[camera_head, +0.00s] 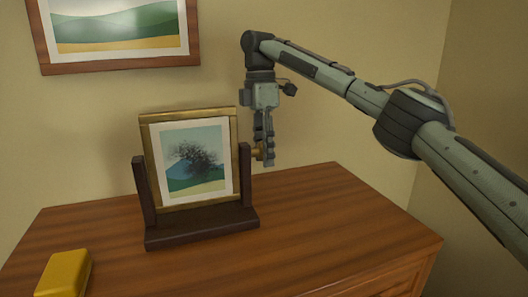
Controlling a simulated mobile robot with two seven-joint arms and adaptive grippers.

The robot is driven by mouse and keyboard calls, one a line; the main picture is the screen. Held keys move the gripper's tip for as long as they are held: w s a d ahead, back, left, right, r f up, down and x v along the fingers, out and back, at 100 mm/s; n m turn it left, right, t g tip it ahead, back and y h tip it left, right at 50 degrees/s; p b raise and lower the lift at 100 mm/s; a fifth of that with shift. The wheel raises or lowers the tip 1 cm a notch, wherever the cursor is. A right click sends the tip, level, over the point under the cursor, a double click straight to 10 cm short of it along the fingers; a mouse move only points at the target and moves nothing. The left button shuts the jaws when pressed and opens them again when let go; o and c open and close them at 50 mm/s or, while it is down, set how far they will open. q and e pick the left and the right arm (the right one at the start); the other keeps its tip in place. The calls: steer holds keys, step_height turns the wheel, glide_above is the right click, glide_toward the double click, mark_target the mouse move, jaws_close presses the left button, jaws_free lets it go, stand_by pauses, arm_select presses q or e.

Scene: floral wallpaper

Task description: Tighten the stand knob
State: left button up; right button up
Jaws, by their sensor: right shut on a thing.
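The stand (203,225) is dark wood with two uprights and stands on the wooden dresser top. It carries a gold-framed picture (190,160) of a tree, which leans back slightly between the uprights. The brass-coloured stand knob (258,152) is on the outer side of the right upright, partly hidden by my gripper. My right gripper (265,158) points down beside that upright, with its fingers shut on the knob. My left gripper is not in view.
A yellow block-like object (64,273) lies at the front left of the dresser (330,225). The dresser top right of the stand is clear. A framed landscape (120,62) hangs on the wall behind.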

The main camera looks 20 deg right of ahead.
steer(key=shift+d, duration=0.1)
stand_by(0.3)
steer(key=o, duration=1.2)
steer(key=r, duration=0.5)
steer(key=w+r, duration=0.1)
steer(key=r, duration=0.1)
steer(key=shift+r, duration=0.2)
